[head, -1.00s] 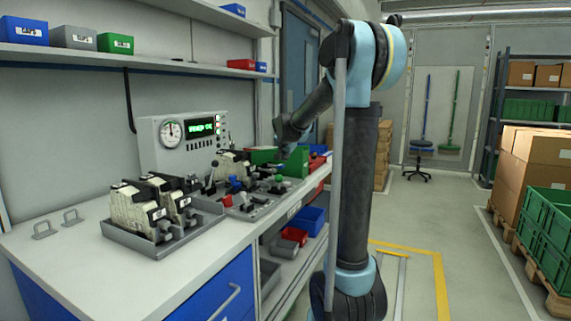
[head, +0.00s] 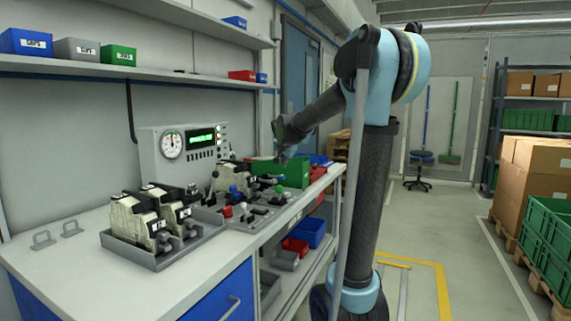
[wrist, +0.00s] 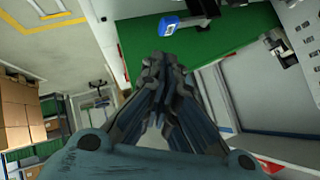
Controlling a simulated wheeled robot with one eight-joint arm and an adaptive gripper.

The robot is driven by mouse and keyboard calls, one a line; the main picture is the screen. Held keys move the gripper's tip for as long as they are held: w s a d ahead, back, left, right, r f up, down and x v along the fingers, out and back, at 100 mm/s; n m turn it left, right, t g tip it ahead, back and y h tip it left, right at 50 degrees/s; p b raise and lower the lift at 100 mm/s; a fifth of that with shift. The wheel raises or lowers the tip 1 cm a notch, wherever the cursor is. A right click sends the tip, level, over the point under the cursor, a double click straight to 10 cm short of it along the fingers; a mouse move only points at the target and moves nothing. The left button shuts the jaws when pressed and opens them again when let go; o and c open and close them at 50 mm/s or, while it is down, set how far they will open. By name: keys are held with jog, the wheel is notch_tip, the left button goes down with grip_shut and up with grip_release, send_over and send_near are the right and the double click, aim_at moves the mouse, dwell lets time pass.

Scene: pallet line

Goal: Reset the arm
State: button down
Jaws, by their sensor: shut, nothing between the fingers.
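My gripper (wrist: 165,85) is shut and empty in the wrist view, with its dark fingers together. Below it in that view lie a green surface and a blue-and-white item (wrist: 183,22) whose kind I cannot tell. In the head view my arm reaches from the right toward the workbench (head: 75,262). The gripper end (head: 284,152) is above the green bin (head: 292,173) at the bench's far end. Its fingertips are too small to make out there.
A grey tray with black-and-cream devices (head: 140,222) stands on the bench, with a fixture of coloured knobs (head: 238,210) beyond it. A gauge panel (head: 185,150) stands behind. Green crates (head: 548,225) and cartons (head: 548,165) stand at right.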

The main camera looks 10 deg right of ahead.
jog(key=s+d+f+n+g, duration=0.1)
jog(key=s+d+f, duration=0.15)
jog(key=s, duration=0.55)
jog(key=s+d+f+n+g, duration=0.2)
jog(key=s+f, duration=0.2)
jog(key=s, duration=0.4)
jog(key=s+d+f+n+g, duration=0.15)
jog(key=s+f, duration=0.25)
jog(key=s, duration=0.4)
jog(key=s+f+n+g, duration=0.1)
jog(key=s+f+n, duration=0.1)
jog(key=s+f, duration=0.5)
jog(key=s+d+f+n+g+y, duration=0.1)
jog(key=s+f, duration=0.7)
jog(key=s, duration=0.8)
jog(key=shift+s+f+n+g, duration=0.15)
jog(key=shift+f+n+g, duration=0.15)
jog(key=shift+n+g, duration=0.4)
jog(key=shift+w+f, duration=0.2)
jog(key=shift+w, duration=0.3)
